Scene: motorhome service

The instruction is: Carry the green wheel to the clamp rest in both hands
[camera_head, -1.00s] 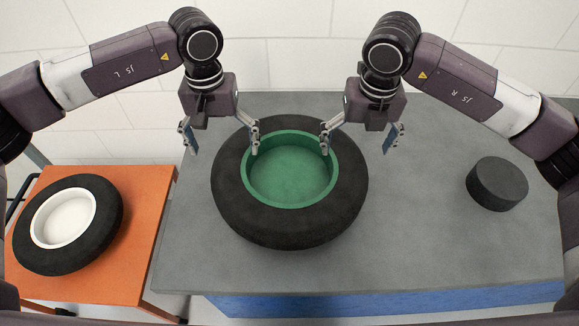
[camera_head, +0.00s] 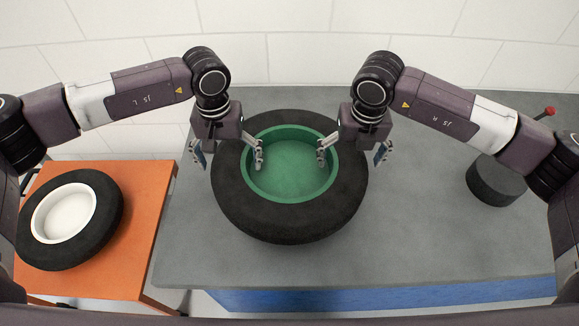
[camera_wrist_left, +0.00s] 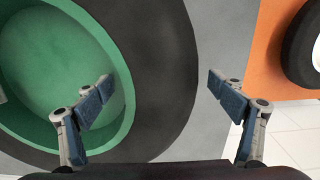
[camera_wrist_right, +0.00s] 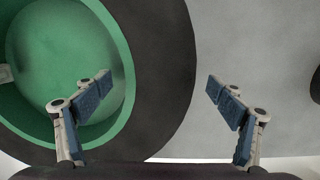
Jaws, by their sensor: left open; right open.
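The green wheel (camera_head: 292,172), a thick black tyre around a green hub, lies flat on the grey bench; its hub also shows in the left wrist view (camera_wrist_left: 50,75) and the right wrist view (camera_wrist_right: 65,60). My left gripper (camera_head: 228,162) is open above the tyre's left side, one finger over the hub, the other beyond the tyre's outer edge. My right gripper (camera_head: 350,160) is open in the same way across the tyre's right side. Neither grips the tyre. I cannot clearly make out a clamp rest; a dark round block (camera_head: 492,184) stands at the bench's right.
A second wheel with a white hub (camera_head: 63,212) lies on an orange cart (camera_head: 135,225) at the left. A red knob (camera_head: 550,111) shows at the far right behind my right arm. The grey bench (camera_head: 420,240) is clear between wheel and block.

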